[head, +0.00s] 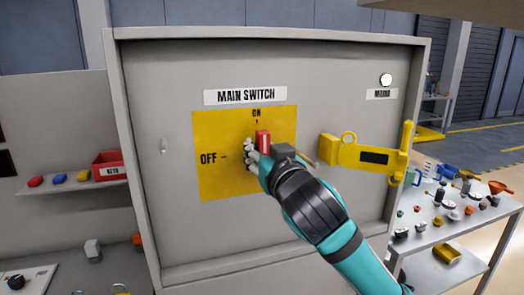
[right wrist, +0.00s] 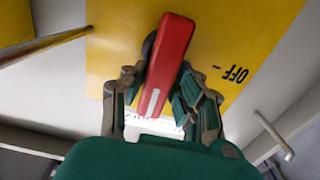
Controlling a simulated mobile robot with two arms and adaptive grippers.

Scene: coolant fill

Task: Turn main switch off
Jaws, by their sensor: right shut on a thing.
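The main switch is a red handle (head: 263,141) with a white stripe on a yellow plate (head: 215,120). ON is marked above it and OFF to its left. In the head view the handle stands upright, toward ON. My right gripper (head: 254,154) is at the handle and covers its lower part. In the right wrist view the red handle (right wrist: 168,62) runs between the two fingers of my right gripper (right wrist: 160,100), which is shut on it. The OFF mark (right wrist: 236,74) shows to the right there. My left gripper is not in view.
The grey cabinet (head: 170,70) carries the switch plate. A yellow lockout hasp (head: 350,153) sticks out at the right of the plate. A shelf with a red bin (head: 108,164) is at the left. A table (head: 425,237) with several small parts is at the right.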

